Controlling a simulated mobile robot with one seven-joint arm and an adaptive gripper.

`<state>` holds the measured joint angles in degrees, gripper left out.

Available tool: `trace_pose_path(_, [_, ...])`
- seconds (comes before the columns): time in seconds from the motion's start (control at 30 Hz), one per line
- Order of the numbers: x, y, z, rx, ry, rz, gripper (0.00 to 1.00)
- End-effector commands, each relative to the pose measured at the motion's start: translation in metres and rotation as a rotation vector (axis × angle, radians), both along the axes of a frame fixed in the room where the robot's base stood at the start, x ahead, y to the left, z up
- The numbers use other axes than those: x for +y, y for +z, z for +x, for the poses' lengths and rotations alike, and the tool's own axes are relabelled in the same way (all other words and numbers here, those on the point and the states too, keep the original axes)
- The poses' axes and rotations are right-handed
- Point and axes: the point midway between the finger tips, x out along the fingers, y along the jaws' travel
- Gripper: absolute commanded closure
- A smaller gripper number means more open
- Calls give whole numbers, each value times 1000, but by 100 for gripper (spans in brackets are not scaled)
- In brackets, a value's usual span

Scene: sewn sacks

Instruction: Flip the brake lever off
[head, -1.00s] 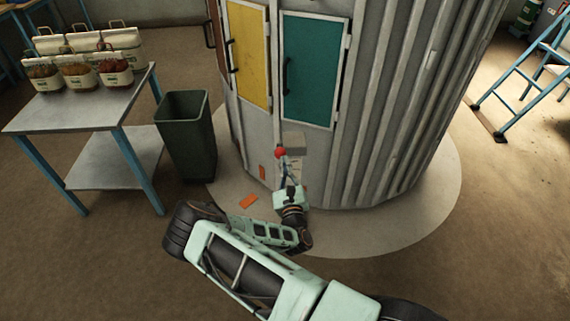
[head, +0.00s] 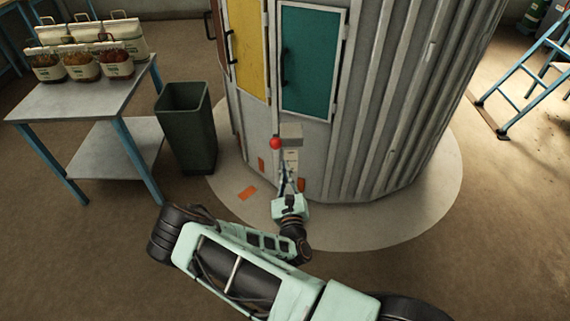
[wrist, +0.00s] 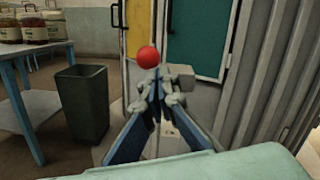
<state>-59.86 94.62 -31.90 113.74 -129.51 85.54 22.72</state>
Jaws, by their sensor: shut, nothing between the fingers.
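The brake lever shows as a red ball knob (head: 275,142) beside a small grey box (head: 291,131) low on the ribbed metal drum, under the teal door. In the wrist view the red knob (wrist: 148,57) is just above and beyond the fingertips, left of the grey box (wrist: 181,74). My gripper (head: 287,172) is in front of and below the knob, with its fingers pointing at the drum. In the wrist view my gripper (wrist: 156,92) is shut and empty. The fingers hide the lever's stem, and I cannot tell whether they touch it.
A dark green bin (head: 187,130) and a steel table (head: 85,100) with several labelled sacks (head: 85,60) stand to the left. A blue ladder (head: 520,85) stands far right.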

Motion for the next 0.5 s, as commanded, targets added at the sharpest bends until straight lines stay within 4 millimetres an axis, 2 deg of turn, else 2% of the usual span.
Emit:
trace_pose_path(0.2, [-2,19,-31,1,0,0,100])
trace_pose_path(0.5, [-4,27,-45,1,0,1,100])
